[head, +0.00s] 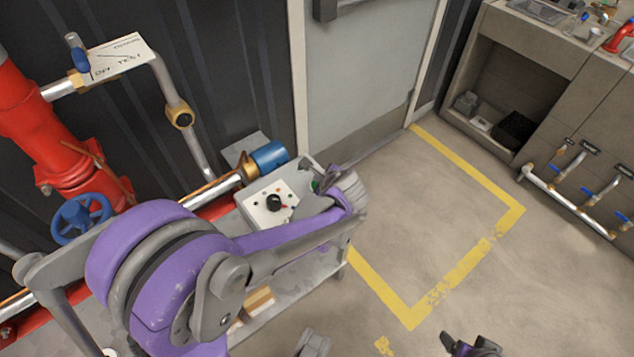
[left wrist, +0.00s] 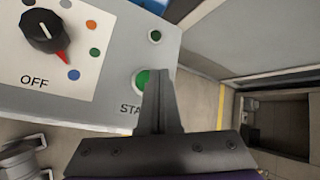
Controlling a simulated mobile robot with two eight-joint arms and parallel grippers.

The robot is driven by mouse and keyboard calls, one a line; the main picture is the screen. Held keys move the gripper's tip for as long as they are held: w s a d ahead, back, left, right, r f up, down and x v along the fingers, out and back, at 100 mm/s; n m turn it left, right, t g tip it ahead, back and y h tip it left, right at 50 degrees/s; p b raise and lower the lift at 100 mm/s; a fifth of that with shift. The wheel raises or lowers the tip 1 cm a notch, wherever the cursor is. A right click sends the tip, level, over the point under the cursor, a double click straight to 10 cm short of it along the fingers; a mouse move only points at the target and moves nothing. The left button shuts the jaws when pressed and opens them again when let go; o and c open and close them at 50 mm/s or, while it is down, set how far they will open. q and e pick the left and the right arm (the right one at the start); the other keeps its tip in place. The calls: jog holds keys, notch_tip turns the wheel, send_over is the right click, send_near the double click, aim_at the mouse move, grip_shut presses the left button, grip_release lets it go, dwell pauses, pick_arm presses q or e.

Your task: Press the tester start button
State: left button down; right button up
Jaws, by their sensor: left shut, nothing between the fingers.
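The tester is a light grey box (head: 244,196) with a white dial plate, on a grey bench beside the red pipework. In the head view, my left gripper (head: 322,188) reaches over the box's right end.
A small green light or button (left wrist: 155,36) is farther along the box. A blue-capped pipe end (head: 268,157) lies behind the tester, and a blue valve wheel (head: 80,218) is at left. Floor inside the yellow line (head: 465,275) is clear. My right gripper (head: 470,346) shows partly at bottom.

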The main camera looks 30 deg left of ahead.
pick_arm(q)
jog(key=shift+f+b, duration=0.4)
jog(key=shift+f, duration=0.1)
jog(key=shift+f+b, duration=0.35)
jog(key=shift+f, duration=0.15)
dwell(0.7)
jog(key=shift+r, duration=0.1)
jog(key=shift+r+p, duration=0.7)
jog(key=shift+r, duration=0.2)
jog(key=shift+r, duration=0.1)
notch_tip(320, 180, up, 5)
jog(key=p, duration=0.3)
jog(key=shift+p, duration=0.35)
